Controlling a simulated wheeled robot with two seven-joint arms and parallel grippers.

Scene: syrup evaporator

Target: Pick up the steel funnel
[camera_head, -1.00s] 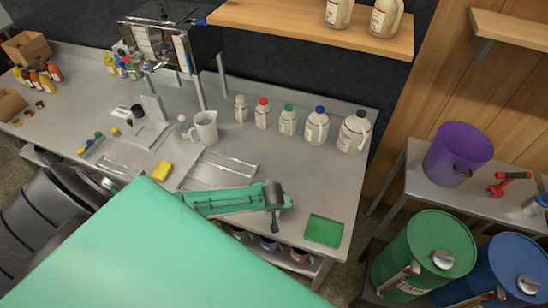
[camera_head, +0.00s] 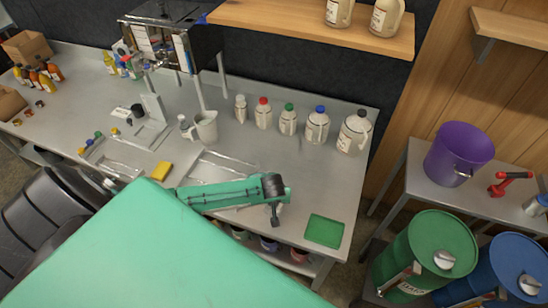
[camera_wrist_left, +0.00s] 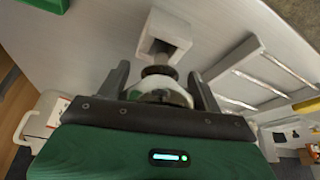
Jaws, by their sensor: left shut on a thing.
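My left gripper (camera_wrist_left: 160,82) is shut on a small round, metallic-looking thing (camera_wrist_left: 160,92) in the left wrist view. It sits between the two dark fingers, and I take it to be the steel funnel, though its lower part is hidden by the gripper. A pale square block with a square opening (camera_wrist_left: 168,32) is just beyond the fingertips; I cannot tell whether it touches the held thing. In the head view my left arm reaches over the counter, and its dark end hides the held thing. My right gripper is not in view.
A green tray (camera_head: 325,231) lies at the counter's right front. A yellow sponge (camera_head: 162,171) lies to the left. A purple bucket (camera_head: 450,160) stands on the side table.

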